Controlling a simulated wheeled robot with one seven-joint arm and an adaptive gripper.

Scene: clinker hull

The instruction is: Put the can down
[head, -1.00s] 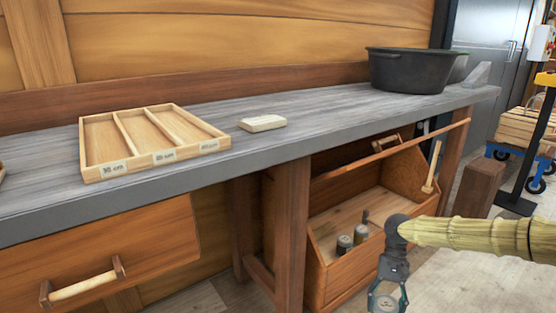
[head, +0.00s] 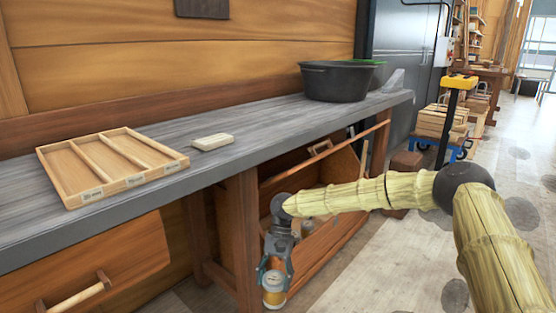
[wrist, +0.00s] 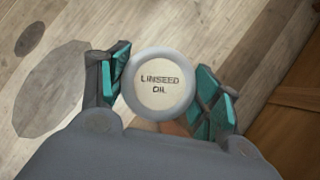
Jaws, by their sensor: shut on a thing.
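The can (head: 273,288) is small, with a yellow and white side, and hangs upright below my gripper in the head view. In the wrist view its round pale lid (wrist: 160,82) reads "LINSEED OIL". My gripper (head: 274,272) is shut on the can, with a teal finger pad on each side of it. It is in front of the workbench, below the level of the top (head: 240,138). The wrist view shows plank floor beyond the can, and no surface visibly touches it from below.
A wooden toolbox (head: 340,232) stands under the bench, partly hidden by my arm. On the bench are a three-slot tray (head: 128,185), a pale block (head: 212,142) and a black tub (head: 338,82). A drawer (head: 110,265) is at lower left. Floor at right is open.

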